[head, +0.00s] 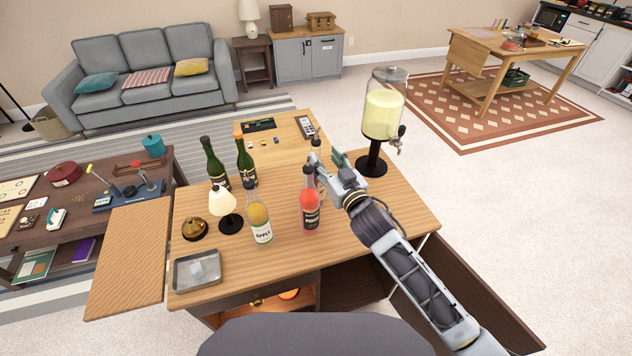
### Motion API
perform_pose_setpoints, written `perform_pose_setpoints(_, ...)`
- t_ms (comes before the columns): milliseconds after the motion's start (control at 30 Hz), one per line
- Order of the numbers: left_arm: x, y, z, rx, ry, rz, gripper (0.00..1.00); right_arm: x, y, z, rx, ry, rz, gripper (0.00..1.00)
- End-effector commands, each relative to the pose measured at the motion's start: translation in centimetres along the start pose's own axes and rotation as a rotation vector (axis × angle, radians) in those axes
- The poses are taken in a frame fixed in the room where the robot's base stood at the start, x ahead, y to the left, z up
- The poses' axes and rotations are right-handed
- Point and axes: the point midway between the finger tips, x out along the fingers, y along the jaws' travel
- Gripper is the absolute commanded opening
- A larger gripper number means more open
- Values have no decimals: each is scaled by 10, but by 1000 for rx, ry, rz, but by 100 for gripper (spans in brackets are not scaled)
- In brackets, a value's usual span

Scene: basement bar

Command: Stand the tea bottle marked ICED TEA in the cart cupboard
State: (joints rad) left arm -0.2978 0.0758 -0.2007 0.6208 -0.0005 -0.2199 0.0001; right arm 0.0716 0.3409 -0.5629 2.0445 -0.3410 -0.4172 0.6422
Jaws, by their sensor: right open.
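A bottle of pink-red liquid (310,210) with a dark label stands upright on the wooden cart top (290,255); its lettering is too small to read. A pale yellow bottle (259,218) with a white label that seems to read APPLE stands to its left. Two dark green bottles (213,165) (246,162) stand farther back. I cannot make out which bottle is marked ICED TEA. My right gripper (327,165) is open, just behind and right of the pink-red bottle; contact is unclear. The cart cupboard (345,287) shows partly below the top. My left gripper is out of view.
A drink dispenser (384,105) stands at the cart's back right. A small lamp (223,202), brass bell (194,229) and metal tray (197,270) stand at left. A brown panel, apparently an open door (480,305), extends right of the cart.

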Motion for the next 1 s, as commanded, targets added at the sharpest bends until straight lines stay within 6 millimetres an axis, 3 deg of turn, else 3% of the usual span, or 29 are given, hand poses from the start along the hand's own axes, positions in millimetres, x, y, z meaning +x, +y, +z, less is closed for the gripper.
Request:
perform_pose_setpoints(633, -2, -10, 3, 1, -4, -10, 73, 10, -1, -1, 0, 0, 0, 48)
perform_pose_setpoints(1000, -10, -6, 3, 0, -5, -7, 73, 39, -4, -2, 0, 2, -1, 48)
